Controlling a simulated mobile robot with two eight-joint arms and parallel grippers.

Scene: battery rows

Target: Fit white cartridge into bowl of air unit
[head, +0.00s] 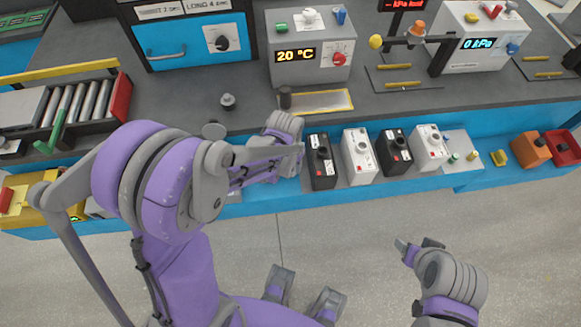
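The likely air unit (480,40) is a light grey box at the back right with a lit 0 kPa display. A bar with a yellow ball and an orange knob stands at its left. I cannot make out its bowl. A pale tray (462,172) at the right of the front shelf holds small green, white and yellow pieces. I cannot tell whether one is the white cartridge. My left gripper (284,140) is over the front shelf, left of the battery row, its fingers largely hidden. My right gripper (418,244) is over the floor, open and empty, apart from everything.
Black and white batteries (359,157) stand in a row on the blue front shelf. A 20 °C box (309,55) stands behind. A roller rack (80,105) is at the left. An orange bin (533,150) and a red bin (563,147) are at the right. The floor in front is clear.

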